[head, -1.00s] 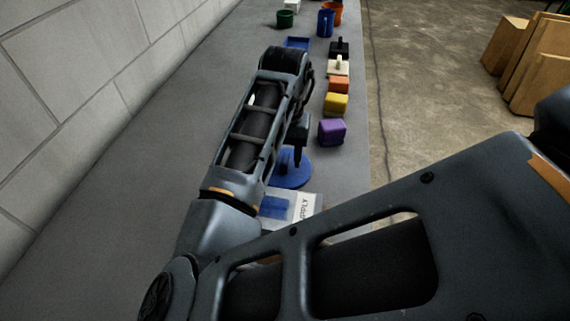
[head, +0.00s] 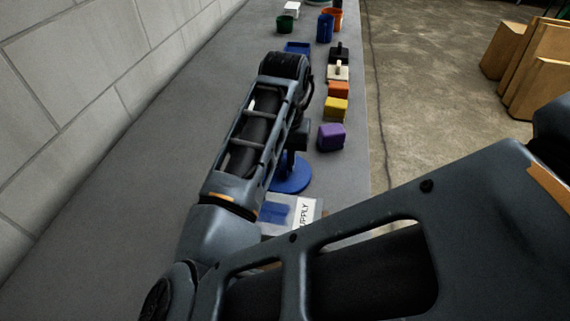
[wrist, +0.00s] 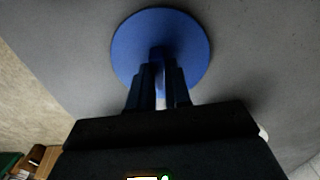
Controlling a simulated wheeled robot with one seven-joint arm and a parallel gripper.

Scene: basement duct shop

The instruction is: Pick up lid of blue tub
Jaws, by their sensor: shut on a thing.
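The blue lid (head: 294,182) is a flat round disc, partly hidden behind my arm in the head view. In the wrist view the lid (wrist: 160,28) lies flat in front of my fingers, with a small blue knob near its middle. My gripper (wrist: 161,72) is shut on the lid's knob. I cannot tell whether the lid touches the bench or is slightly raised. A blue tub-like container (head: 325,26) stands at the far end of the bench.
A purple block (head: 332,137), a yellow block (head: 336,108) and several small items line the bench's right side. A pale panel labelled SUPPLY (head: 304,214) lies just nearer than the lid. A block wall (head: 70,90) borders the left. The bench's left part is clear.

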